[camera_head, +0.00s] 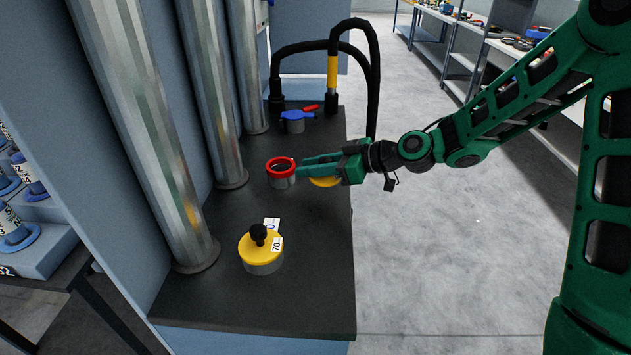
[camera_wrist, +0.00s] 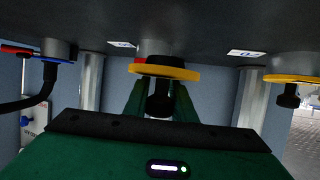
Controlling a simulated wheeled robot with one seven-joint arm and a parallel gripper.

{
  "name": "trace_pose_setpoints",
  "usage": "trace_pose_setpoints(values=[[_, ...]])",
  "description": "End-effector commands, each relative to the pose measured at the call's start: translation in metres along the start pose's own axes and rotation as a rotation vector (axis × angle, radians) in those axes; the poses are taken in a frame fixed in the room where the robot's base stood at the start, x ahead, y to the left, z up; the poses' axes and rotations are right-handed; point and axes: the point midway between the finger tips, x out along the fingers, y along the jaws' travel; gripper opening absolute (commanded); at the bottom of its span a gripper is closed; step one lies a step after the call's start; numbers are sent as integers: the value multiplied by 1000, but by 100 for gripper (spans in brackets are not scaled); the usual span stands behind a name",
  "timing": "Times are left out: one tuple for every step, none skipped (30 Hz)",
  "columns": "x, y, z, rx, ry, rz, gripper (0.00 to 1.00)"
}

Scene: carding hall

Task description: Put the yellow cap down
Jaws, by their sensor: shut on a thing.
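My gripper (camera_head: 303,166) reaches in from the right over the dark bench top. It is shut on the black knob (camera_wrist: 160,100) of a yellow cap (camera_wrist: 165,72). In the head view this cap (camera_head: 325,182) shows partly below the fingers, and its knob is hidden there. An open grey pot with a red rim (camera_head: 281,164) stands just left of the fingertips. In the wrist view, which is upside down, the pot (camera_wrist: 152,48) is partly hidden behind the held cap. Whether the cap touches anything is unclear.
A second yellow cap (camera_head: 262,246) with a black knob sits on a pot nearer the front, beside a white card (camera_head: 271,224). A blue-topped pot (camera_head: 294,117) and black hoses (camera_head: 373,85) stand at the back. Metal columns (camera_head: 143,130) line the left. The front right bench top is clear.

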Motion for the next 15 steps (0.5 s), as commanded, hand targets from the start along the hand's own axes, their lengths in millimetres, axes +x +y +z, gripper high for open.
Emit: trace_pose_setpoints(values=[[0,5,3,0,2,0,0],[-1,7,5,0,2,0,0],[-1,9,6,0,2,-1,0],[-1,10,7,0,3,-1,0],[-1,10,8,-1,3,-1,0],[-1,11,9,-1,2,-1,0],[0,11,11,0,2,-1,0],[0,11,13,0,2,-2,0],[2,11,17,0,2,-2,0],[4,10,20,2,1,-3,0],[5,10,24,3,1,-4,0],[8,10,30,2,1,-4,0],[9,10,34,3,1,-3,0],[11,10,37,3,1,-3,0],[13,10,41,2,1,-3,0]])
